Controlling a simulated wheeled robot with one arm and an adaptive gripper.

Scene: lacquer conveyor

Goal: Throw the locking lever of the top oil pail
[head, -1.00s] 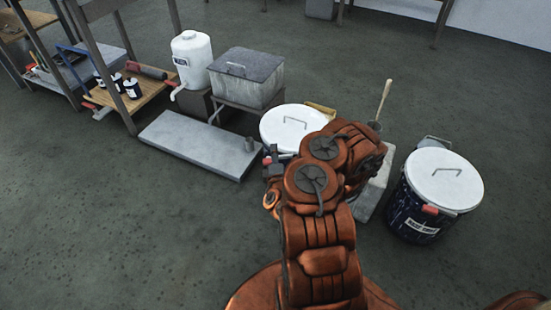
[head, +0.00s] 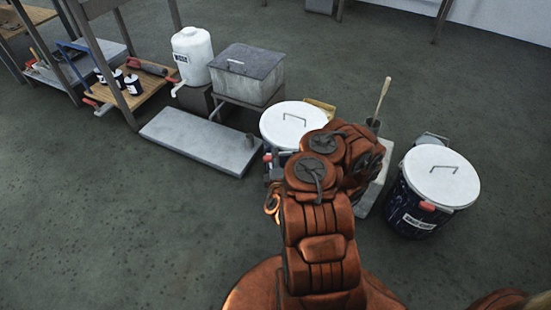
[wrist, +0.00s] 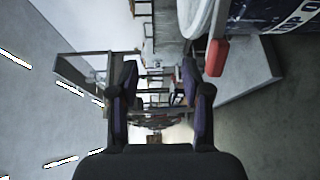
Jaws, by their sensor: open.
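The pail in the middle of the head view has a white lid (head: 292,122) with a wire handle; my arm hides much of its body. In the wrist view, turned on its side, a pail (wrist: 250,18) at the upper right has a dark blue body and a label partly reading "TOP O". Its red lever grip (wrist: 215,57) sticks out by the white lid rim. My gripper (wrist: 159,78) is open, with nothing between its fingers. The red grip lies beyond the right finger, outside the jaws; whether they touch cannot be told. My arm hides most of the gripper in the head view.
A second dark blue pail (head: 410,205) with a white lid and red grip stands right. A grey slab (head: 195,143) lies left, with a grey bin (head: 247,85) and white canister (head: 193,55) behind. The floor at front left is clear.

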